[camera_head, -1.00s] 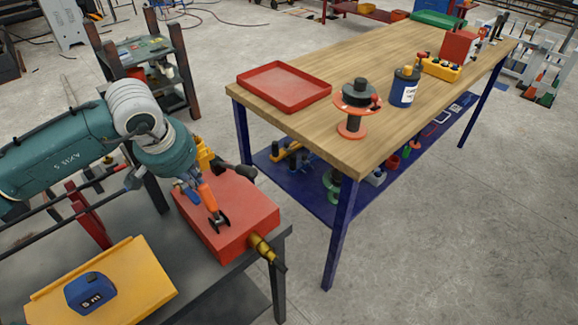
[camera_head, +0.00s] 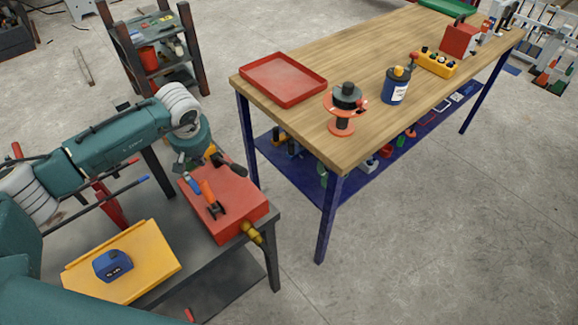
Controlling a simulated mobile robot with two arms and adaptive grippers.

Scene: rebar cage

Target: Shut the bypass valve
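A red valve box (camera_head: 232,205) sits on the dark bench (camera_head: 235,280) at lower left. On its top are an orange lever (camera_head: 208,190) with a dark forked end, a short blue lever (camera_head: 192,183) and a black-tipped handle (camera_head: 232,167) at the far edge. A brass fitting (camera_head: 252,232) sticks out of its near right side. I cannot tell which part is the bypass valve. My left gripper (camera_head: 186,163) is at the box's far left corner, below my teal wrist. Its fingers are small and partly hidden; contact is unclear. My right gripper is not in view.
A yellow tray (camera_head: 150,250) with a blue tape measure (camera_head: 112,265) lies left of the box. The floor right of the box is clear.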

